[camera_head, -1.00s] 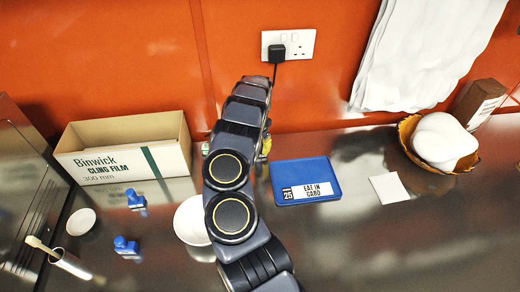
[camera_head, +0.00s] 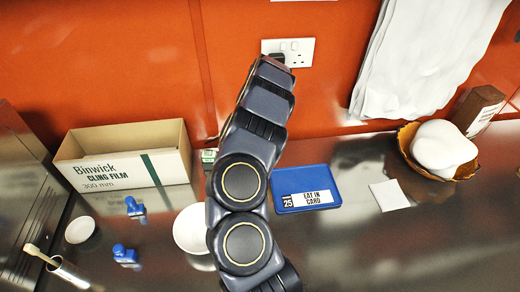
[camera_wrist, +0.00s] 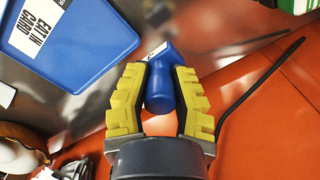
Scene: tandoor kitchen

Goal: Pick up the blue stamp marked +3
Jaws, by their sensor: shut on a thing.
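My gripper (camera_wrist: 158,100) shows in the wrist view, with its yellow fingers shut on a blue stamp (camera_wrist: 160,93). The stamp's rounded handle points toward the palm. A white label patch shows on its far end, but I cannot read its marking. In the head view my arm hides the gripper and the held stamp. Two other blue stamps stand on the counter at the left, a farther one (camera_head: 135,207) and a nearer one (camera_head: 124,255). Their markings are too small to read.
A blue tray (camera_head: 328,206) with an "EAT IN CARD" label lies right of my arm. A white dish (camera_head: 190,232) lies left of it. A cling film box (camera_head: 118,168) stands back left. A black cable (camera_wrist: 240,98) hangs along the orange wall.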

